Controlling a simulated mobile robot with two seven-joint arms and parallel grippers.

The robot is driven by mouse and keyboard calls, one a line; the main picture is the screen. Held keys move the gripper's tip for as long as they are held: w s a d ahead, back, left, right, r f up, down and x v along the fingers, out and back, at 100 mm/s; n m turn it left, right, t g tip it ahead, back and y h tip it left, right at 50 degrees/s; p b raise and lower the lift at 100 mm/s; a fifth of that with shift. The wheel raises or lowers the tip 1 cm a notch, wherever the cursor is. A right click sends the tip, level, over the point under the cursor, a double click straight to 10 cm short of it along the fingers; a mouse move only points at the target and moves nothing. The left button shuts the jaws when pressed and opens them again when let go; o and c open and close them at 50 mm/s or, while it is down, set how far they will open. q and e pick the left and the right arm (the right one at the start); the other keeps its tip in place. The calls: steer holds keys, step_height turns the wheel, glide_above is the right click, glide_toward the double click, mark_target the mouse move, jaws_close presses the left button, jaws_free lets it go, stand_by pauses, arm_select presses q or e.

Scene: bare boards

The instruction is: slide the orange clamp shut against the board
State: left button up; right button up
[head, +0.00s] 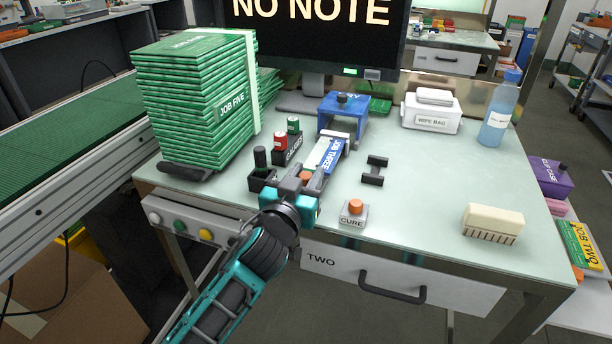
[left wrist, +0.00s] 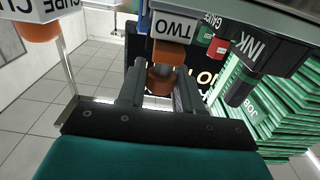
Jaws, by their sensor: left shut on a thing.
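The orange clamp (head: 305,176) shows as a small orange piece between the fingers of my left gripper (head: 303,184), at the near end of the board. In the left wrist view the orange clamp (left wrist: 168,52) stands between the two dark fingers of the left gripper (left wrist: 160,92), next to a grey block marked TWO (left wrist: 174,28). The left gripper is shut on the clamp. The board (head: 330,155), pale with a blue JOB THREE label, lies just beyond it. Any gap between clamp and board is hidden by the gripper. My right gripper is not in view.
Dark holders with red and green bottles (head: 281,141) stand left of the board. A blue stand (head: 343,112) is behind it. A black H-shaped piece (head: 375,170) and the orange-topped CURE block (head: 353,214) are to the right. The table's right middle (head: 430,170) is clear.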

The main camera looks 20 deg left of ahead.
mark_target(308, 172)
arm_select(q)
jaws_close()
steer(key=w, duration=0.2)
steer(key=shift+w, duration=0.35)
steer(key=shift+w+r, duration=0.1)
steer(key=shift+w, duration=0.15)
steer(key=shift+r, duration=0.15)
steer(key=o, duration=0.6)
jaws_free()
steer(key=shift+o, duration=1.4)
steer(key=shift+w+d+f, duration=0.1)
steer(key=shift+w+f, duration=0.1)
steer(key=shift+w, duration=0.05)
steer(key=shift+o, duration=0.2)
steer(key=shift+s, duration=0.1)
